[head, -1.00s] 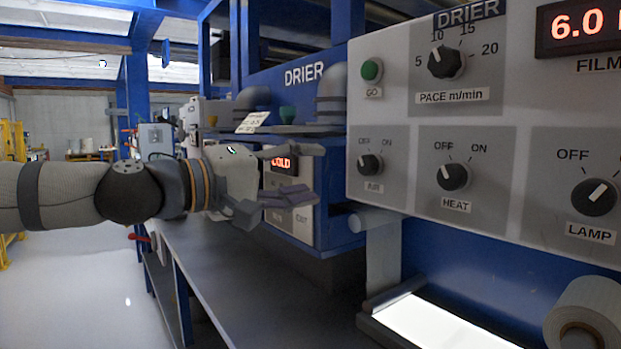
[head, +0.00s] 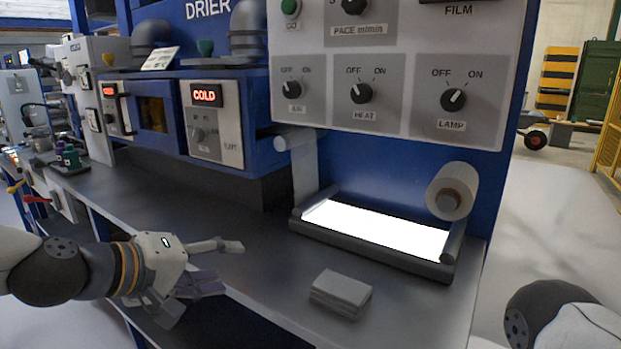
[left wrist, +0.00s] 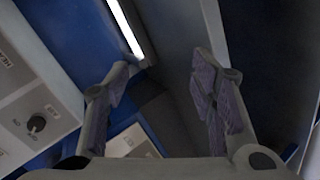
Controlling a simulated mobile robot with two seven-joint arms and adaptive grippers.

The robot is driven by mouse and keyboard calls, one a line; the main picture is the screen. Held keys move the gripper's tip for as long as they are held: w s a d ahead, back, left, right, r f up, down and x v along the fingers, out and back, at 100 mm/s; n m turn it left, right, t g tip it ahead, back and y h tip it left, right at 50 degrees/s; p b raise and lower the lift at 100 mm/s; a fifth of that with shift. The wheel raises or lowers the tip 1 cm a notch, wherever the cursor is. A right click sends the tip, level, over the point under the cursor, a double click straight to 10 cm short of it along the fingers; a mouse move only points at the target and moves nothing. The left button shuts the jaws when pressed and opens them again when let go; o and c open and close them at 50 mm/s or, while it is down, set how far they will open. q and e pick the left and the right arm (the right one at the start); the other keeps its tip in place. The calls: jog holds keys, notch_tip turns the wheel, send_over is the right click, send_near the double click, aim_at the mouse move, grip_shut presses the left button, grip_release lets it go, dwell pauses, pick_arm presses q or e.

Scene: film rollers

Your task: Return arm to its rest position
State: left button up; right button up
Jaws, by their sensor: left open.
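My left arm comes in from the left in the head view. Its gripper (head: 229,268) is open and empty, by the front edge of the grey bench (head: 250,235). Its two fingers point right, apart from each other. In the left wrist view the same gripper (left wrist: 160,68) shows spread fingers with nothing between them. Part of my right arm (head: 562,315) shows at the lower right of the head view; its gripper is out of view.
The blue drier's control panel (head: 400,85) stands behind the bench. A lit light table (head: 380,229), a film roll (head: 452,190) and a folded grey cloth (head: 341,291) are right of my left gripper. A small heater unit (head: 208,122) shows COLD.

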pick_arm(q)
jog(key=s+a+f+m+g+y, duration=0.15)
jog(key=s+f+g, duration=0.25)
jog(key=s+f, duration=0.8)
jog(key=s+f+m+g+y, duration=0.1)
jog(key=s+f+g+y, duration=0.2)
jog(key=s+f, duration=0.9)
jog(key=s+a+f+m+g+y, duration=0.1)
jog(key=s+a+f, duration=0.1)
jog(key=s, duration=0.4)
jog(key=s+a+f+m+g, duration=0.1)
jog(key=s+a+f+g, duration=0.1)
jog(key=s, duration=0.5)
jog(key=s+a+f+m+g+y, duration=0.1)
jog(key=s+a+f+g, duration=0.1)
jog(key=s, duration=0.5)
jog(key=shift+a+f+m+y+p, duration=0.35)
jog(key=shift+a+f, duration=0.05)
jog(key=shift+f, duration=0.5)
jog(key=shift+c, duration=0.6)
